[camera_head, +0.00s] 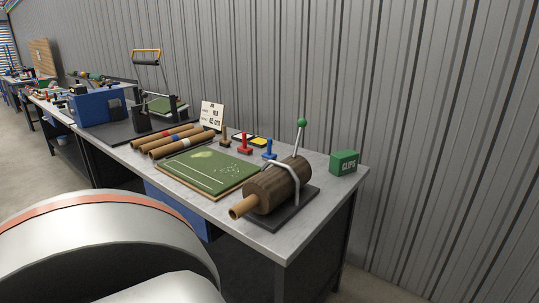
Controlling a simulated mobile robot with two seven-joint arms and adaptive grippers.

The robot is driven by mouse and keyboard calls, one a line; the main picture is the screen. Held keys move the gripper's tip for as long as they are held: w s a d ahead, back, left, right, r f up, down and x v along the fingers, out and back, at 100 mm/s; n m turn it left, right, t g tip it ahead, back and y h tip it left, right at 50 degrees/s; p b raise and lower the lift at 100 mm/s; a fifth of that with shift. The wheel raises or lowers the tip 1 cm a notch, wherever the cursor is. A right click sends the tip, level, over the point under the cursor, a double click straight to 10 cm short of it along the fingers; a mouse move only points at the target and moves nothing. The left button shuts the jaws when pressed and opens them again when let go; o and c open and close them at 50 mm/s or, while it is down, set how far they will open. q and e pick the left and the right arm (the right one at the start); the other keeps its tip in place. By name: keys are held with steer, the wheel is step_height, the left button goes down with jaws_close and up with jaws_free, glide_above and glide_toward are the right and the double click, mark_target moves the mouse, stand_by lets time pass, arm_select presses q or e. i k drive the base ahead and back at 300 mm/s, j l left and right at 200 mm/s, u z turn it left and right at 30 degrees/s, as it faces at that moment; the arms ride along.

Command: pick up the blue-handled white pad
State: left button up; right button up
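A small stamp-like tool with an upright blue handle (269,148) stands on the grey workbench (281,235), towards its back edge. It is just behind the brown roll in the clamp. Its lower part looks blue too, and I cannot make out a white pad under it at this size. A similar tool with a red handle (244,143) stands to its left, and a brown one (224,136) is further left. Neither of my grippers shows in the head view.
A green turf board (208,171) lies in front of the tools. A dark brown roll (272,188) sits in a clamp with a green-knobbed lever (301,123). A green clips box (344,162) stands at the right end. Several brown tubes (176,140) lie left.

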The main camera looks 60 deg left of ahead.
mark_target(268, 156)
steer(key=k+j+u, duration=0.4)
steer(key=u, duration=1.15)
